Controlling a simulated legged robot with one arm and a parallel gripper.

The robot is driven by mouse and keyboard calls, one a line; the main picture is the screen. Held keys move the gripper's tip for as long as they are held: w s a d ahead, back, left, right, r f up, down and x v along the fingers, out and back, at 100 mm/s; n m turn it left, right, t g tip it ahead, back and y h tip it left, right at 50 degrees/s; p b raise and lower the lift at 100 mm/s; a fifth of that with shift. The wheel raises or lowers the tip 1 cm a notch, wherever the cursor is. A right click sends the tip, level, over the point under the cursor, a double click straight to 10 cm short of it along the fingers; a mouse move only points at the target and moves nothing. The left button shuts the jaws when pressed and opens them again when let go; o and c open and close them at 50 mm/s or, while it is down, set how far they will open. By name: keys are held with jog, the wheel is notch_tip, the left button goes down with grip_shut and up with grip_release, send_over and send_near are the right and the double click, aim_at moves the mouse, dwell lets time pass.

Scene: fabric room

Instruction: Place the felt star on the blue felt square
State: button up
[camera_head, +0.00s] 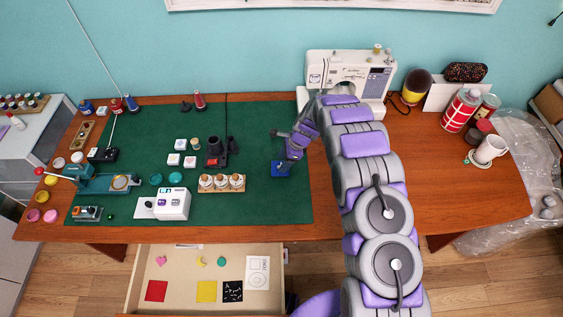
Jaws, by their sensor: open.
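The blue felt square (275,172) lies on the right part of the green mat (280,205). My gripper (284,165) is open and points down right over the square. Its fingers cover part of the square. I cannot make out the felt star; it may be hidden at or under the fingertips. I cannot tell whether the fingers touch the square.
An open drawer (139,305) below the table holds a pink heart (161,261), a yellow crescent (201,261) and a red square (157,291). A bottle rack (222,190) stands left of the gripper. A sewing machine (345,72) stands behind.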

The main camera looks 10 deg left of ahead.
jog(key=p+v, duration=0.1)
jog(key=v, duration=0.8)
jog(key=shift+r+p, duration=0.3)
jog(key=shift+r, duration=0.05)
jog(key=shift+d+r, duration=0.1)
jog(key=s+d+r+n+h, duration=0.1)
jog(key=s+d+r+n, duration=0.2)
jog(key=s+d+r, duration=0.4)
jog(key=s+d+r+n+h, duration=0.1)
jog(key=s+d+r+n, duration=0.15)
jog(key=s+r, duration=0.4)
jog(key=s+d+r+n, duration=0.2)
jog(key=s+d+r, duration=0.3)
jog(key=r, duration=0.4)
jog(key=s+d+r+n, duration=0.1)
jog(key=s+d+n, duration=0.1)
jog(key=s, duration=0.6)
jog(key=s+d+r+n+h, duration=0.1)
jog(key=s+d, duration=0.3)
jog(key=s, duration=0.5)
jog(key=s+d+r+n+h, duration=0.1)
jog(key=s+d+r+n, duration=0.2)
jog(key=s, duration=0.5)
jog(key=shift+s+n+g, duration=0.25)
jog(key=shift+n+g, duration=0.05)
jog(key=shift+n, duration=0.25)
jog(key=shift+d, duration=0.1)
